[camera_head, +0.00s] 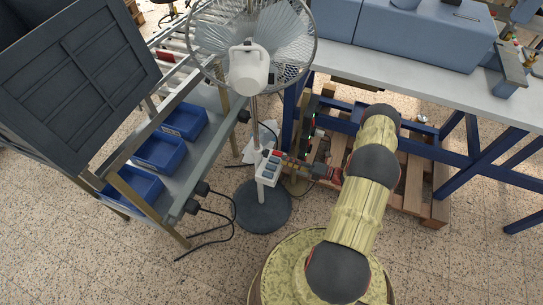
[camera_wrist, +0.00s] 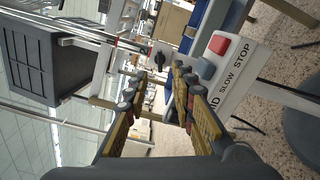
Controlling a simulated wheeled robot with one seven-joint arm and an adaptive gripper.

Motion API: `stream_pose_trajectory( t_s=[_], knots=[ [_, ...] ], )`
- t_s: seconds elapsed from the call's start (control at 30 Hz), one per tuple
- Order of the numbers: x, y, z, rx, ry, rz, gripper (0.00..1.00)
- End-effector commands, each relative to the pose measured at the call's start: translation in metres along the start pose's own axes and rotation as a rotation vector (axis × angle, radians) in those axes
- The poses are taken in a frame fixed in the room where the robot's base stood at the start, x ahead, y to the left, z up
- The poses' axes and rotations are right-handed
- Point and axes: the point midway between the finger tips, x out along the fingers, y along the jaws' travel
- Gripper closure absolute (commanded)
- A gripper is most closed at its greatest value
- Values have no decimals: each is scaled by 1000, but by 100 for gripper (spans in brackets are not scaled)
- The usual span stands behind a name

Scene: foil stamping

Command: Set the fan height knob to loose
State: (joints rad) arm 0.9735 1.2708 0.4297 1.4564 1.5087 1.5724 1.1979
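The fan (camera_head: 250,68) stands on a slim pole with a round dark base (camera_head: 263,207). In the wrist view the box (camera_wrist: 235,72) shows a red button and a blue button beside the words STOP and SLOW. My gripper (camera_head: 286,158) points left at the pole, close beside the box.
A cart with blue bins (camera_head: 158,152) stands left, with black plugs and cables along its edge. A workbench (camera_head: 425,80) with blue legs stands right, over a wooden pallet (camera_head: 413,185). A dark panel (camera_head: 75,70) is at the upper left. Open floor lies in front.

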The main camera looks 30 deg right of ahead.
Motion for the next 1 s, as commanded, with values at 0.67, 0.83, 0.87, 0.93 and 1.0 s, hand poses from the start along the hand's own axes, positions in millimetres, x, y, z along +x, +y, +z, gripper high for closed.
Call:
stream_pose_trajectory(
  t_s=[0.67,0.83,0.87,0.93,1.0],
  knots=[
    [76,0,-2,9,5,-1,75],
    [78,0,-1,9,4,-1,75],
    [78,0,-1,9,4,-1,75],
    [78,0,-1,9,4,-1,75],
    [78,0,-1,9,4,-1,78]
  ],
)
